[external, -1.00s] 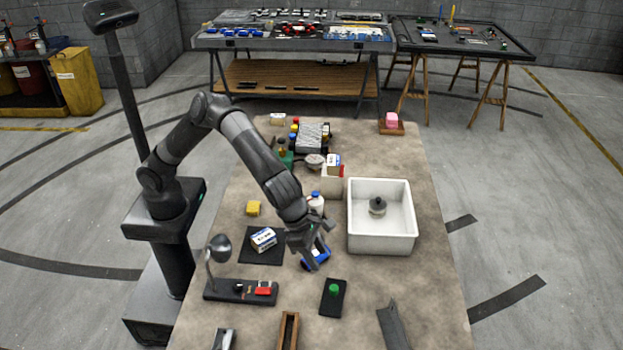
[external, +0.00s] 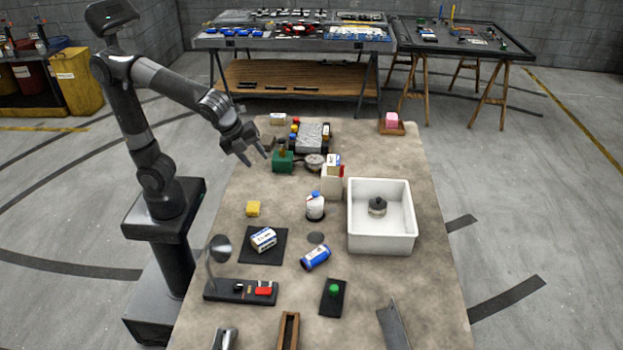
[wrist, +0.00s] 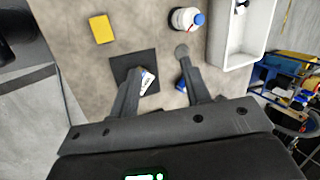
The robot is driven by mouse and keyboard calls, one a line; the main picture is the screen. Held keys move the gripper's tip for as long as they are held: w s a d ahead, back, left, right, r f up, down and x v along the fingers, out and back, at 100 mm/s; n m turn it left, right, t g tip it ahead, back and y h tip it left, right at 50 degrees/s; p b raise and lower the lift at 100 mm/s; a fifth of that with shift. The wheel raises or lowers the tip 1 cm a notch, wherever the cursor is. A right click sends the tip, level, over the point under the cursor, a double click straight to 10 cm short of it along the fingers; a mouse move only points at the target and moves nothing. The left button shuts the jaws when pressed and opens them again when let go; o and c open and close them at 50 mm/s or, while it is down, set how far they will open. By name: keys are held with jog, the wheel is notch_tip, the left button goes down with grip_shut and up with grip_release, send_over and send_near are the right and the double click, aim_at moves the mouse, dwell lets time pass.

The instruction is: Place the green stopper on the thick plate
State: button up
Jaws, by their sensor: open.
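A small green round piece (external: 334,289), which looks like the stopper, sits on a dark rectangular plate (external: 331,308) near the front of the table. That dark plate may be the thick plate; its thickness is hard to judge. A flat grey disc (external: 316,237) lies farther back, and also shows in the wrist view (wrist: 181,51). My gripper (external: 257,160) is open and empty, raised over the table's left side, far from the green piece. In the wrist view its spread fingers (wrist: 160,70) have nothing between them. The green piece is not visible there.
A black mat (external: 262,258) bears a blue-and-white box. A lamp stand (external: 240,291) is front left. Bare table lies between the yellow block (external: 253,208) and bottle.

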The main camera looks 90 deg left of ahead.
jog(key=s+a+f+n+h, duration=0.1)
jog(key=s+a+f+n, duration=0.1)
jog(key=s+a+n, duration=0.3)
jog(key=s+a+f+n, duration=0.3)
jog(key=s+a+n, duration=0.3)
jog(key=s+n, duration=0.4)
jog(key=shift+s+n+t+h, duration=0.4)
jog(key=shift+s, duration=0.6)
